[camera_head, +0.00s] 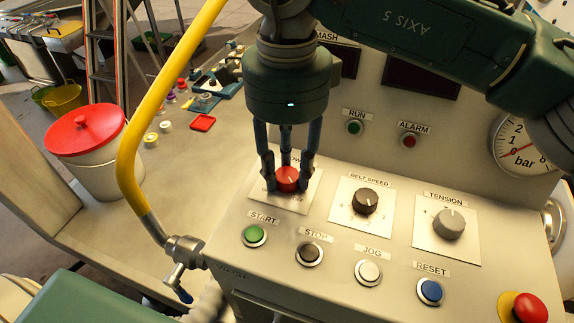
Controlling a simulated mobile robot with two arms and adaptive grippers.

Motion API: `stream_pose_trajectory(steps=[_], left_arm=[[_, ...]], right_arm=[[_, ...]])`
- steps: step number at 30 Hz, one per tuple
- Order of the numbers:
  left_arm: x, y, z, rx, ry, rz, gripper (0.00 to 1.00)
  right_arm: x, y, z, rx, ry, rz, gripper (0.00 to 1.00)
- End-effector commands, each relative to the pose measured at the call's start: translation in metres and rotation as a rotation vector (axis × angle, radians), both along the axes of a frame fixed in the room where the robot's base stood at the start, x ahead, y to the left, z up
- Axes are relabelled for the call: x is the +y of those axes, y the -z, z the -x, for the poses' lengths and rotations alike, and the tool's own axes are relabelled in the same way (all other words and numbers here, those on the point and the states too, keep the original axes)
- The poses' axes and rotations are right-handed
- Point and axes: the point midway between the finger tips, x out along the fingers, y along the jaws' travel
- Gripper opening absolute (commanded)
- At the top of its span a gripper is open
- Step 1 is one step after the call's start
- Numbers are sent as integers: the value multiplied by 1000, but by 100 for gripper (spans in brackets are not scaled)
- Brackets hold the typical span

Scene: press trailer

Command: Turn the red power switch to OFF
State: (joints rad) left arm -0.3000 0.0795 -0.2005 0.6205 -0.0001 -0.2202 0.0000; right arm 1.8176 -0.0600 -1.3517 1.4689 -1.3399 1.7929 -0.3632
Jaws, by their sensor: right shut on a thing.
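The red power switch (287,180) is a round red knob with a pale pointer line on a white label plate (318,184) at the left of the control panel. The plate's lettering is mostly hidden by my fingers. My right gripper (287,178) comes down from above, its dark fingers closed around the red knob. The pointer line appears on top of the knob, but I cannot tell which marking it faces. My left gripper is not in view.
Belt speed (365,200) and tension (448,223) knobs sit to the right. Start (254,234), stop (309,253), jog (368,271) and reset (430,291) buttons line the front. A red emergency button (529,308) is at bottom right. A yellow pipe (135,140) rises at left.

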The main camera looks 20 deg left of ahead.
Motion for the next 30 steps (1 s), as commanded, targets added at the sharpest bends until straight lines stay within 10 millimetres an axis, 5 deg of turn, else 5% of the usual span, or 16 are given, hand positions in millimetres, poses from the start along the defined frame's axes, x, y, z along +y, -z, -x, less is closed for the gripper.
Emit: stream_pose_trajectory(steps=[4,5,8,20,30], left_arm=[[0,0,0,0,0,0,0],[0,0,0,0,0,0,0],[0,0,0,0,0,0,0],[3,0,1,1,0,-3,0],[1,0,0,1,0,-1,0]], right_arm=[[1,-2,-1,-5,1,-4,5],[1,-2,-1,-5,1,-4,33],[0,-2,-1,-4,1,-4,51],[0,-9,-1,-3,2,-1,51],[1,-76,-1,-4,3,-3,51]])
